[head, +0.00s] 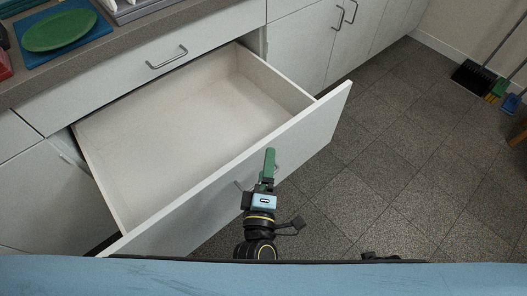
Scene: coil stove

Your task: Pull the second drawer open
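The second drawer (190,125), below a shut top drawer, stands pulled well out and is empty inside. Its white front panel (170,232) faces me, with a metal handle (239,185) partly hidden behind my gripper. My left gripper (268,165), with green fingers, is at the middle of this handle. I see its fingers from above, nearly as one, so the gap between them and any grip on the handle are hidden. My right gripper is not in view; only a small dark part of what seems to be that arm shows at the bottom edge.
The shut top drawer (130,82) has its own handle (167,58). A green plate (59,30) lies on a blue board on the counter. Shut cabinet doors (310,35) stand to the right. Brooms (485,70) lean at the far right. The tiled floor (400,150) is clear.

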